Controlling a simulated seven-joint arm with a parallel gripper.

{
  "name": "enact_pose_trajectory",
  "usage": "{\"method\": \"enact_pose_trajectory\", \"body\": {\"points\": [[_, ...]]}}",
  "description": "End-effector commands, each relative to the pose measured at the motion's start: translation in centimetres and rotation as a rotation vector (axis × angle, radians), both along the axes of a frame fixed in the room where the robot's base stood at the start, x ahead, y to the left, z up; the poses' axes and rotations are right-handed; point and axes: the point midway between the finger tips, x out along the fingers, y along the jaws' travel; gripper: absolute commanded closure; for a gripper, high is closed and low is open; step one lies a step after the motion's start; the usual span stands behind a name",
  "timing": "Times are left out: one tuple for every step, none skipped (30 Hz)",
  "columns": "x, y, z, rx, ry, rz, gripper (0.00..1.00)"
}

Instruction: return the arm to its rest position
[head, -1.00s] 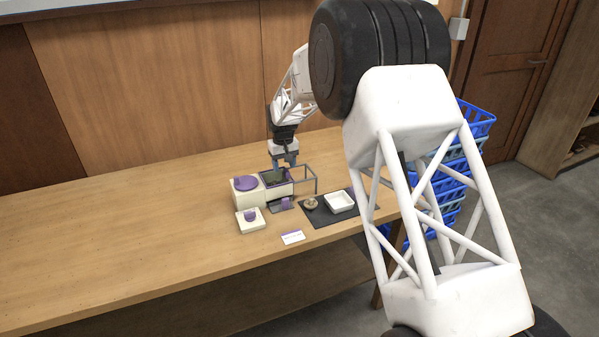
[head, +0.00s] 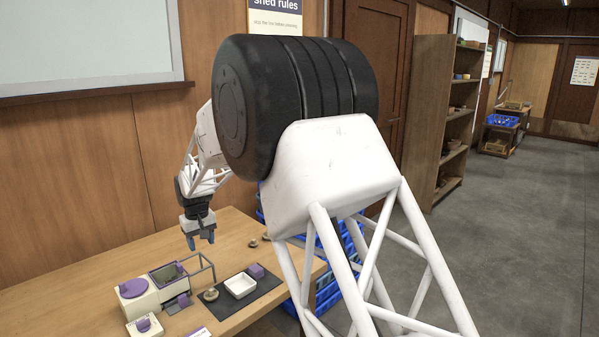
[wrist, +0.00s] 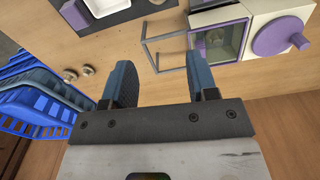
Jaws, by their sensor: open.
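My gripper (head: 201,241) hangs over the back of the wooden table, fingers pointing down. It is open, and nothing shows between the two blue fingers in the wrist view (wrist: 160,80). A thin grey wire frame (head: 203,261) stands beside that box, below the gripper.
A dark mat (head: 262,287) holds a white tray (head: 240,285), a mushroom (head: 211,294) and a purple block (head: 256,271). Two small mushrooms (head: 252,243) lie on the table (head: 232,222) farther back. Blue crates (head: 328,287) are stacked past the table's right end.

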Motion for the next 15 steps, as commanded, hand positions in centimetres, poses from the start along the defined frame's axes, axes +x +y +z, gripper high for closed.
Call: {"method": "enact_pose_trajectory", "body": {"points": [[-0.3,-1.6,1.1,0.003,-0.004,-0.015,0.47],[-0.6,-2.4,1.7,0.004,-0.007,-0.023,0.47],[-0.9,-3.5,2.4,0.005,-0.01,-0.033,0.47],[-1.1,-4.3,2.9,0.007,-0.011,-0.042,0.47],[-1.4,-5.2,3.5,0.008,-0.013,-0.05,0.47],[-1.7,-6.2,4.1,0.009,-0.016,-0.06,0.47],[-2.0,-7.0,4.7,0.01,-0.018,-0.067,0.47],[-2.3,-7.8,5.1,0.012,-0.02,-0.076,0.47],[-2.7,-8.9,5.8,0.013,-0.023,-0.087,0.47],[-3.0,-9.7,6.3,0.014,-0.025,-0.094,0.47],[-3.4,-10.4,6.7,0.015,-0.027,-0.102,0.47],[-3.9,-11.5,7.3,0.017,-0.03,-0.113,0.47],[-4.2,-12.3,7.7,0.017,-0.032,-0.122,0.47],[-4.6,-13.1,8.2,0.019,-0.034,-0.13,0.47],[-5.1,-14.1,8.7,0.02,-0.037,-0.14,0.47]]}}
